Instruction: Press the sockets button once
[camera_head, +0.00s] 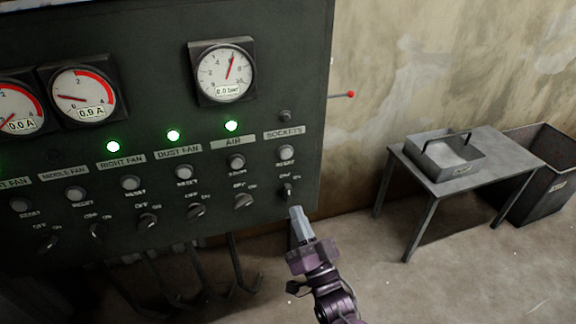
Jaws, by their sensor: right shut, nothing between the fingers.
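The sockets column is at the right edge of the dark control panel (150,60). Under its sockets label (284,132) is a round pale sockets button (286,153). A rotary switch (288,190) sits below the button. The sockets lamp (285,116) above the label is unlit. My right gripper (296,212) comes up from the bottom, shut and empty. Its tip shows just below the rotary switch and below the button, apart from the button; whether it touches the switch I cannot tell. My left gripper is not in view.
Neighbouring columns have similar buttons and switches close by, including the air button (237,162). Green lamps are lit over right fan, dust fan and air. A red-tipped lever (350,94) sticks out right of the panel. A table (481,178) with a metal tray and a bin (545,190) stand right.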

